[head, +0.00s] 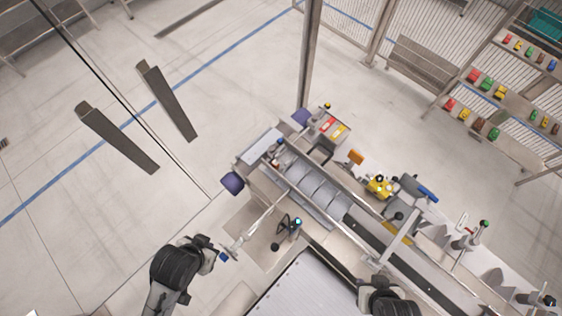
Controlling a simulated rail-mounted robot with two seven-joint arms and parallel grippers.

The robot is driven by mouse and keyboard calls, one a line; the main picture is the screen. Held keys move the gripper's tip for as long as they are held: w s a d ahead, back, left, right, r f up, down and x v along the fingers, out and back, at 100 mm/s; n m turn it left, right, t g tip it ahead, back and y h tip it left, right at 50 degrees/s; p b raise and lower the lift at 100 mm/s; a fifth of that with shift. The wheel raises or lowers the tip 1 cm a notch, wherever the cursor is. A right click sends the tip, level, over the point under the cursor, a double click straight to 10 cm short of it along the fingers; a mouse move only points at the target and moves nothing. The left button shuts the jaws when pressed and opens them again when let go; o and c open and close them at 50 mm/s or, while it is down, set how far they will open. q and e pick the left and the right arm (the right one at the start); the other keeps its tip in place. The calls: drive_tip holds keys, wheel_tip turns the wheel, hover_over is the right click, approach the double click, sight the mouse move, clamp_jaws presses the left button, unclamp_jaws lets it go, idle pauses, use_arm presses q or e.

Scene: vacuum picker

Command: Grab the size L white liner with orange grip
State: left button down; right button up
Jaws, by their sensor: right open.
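No white liner with an orange grip can be told for certain at this size, and no size mark is readable. A small orange piece (355,157) stands at the far side of the bench; whether a white liner belongs to it I cannot tell.
A long grey bench with a conveyor (320,192) runs diagonally to lower right. Yellow parts (380,187) and pale fixtures (468,236) stand along its far side. A white ribbed surface (312,290) lies nearest me. Shelves with coloured items (487,84) stand upper right.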

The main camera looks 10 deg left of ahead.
use_arm(q)
drive_tip(key=c, duration=1.2)
unclamp_jaws()
drive_tip(key=shift+o, duration=0.2)
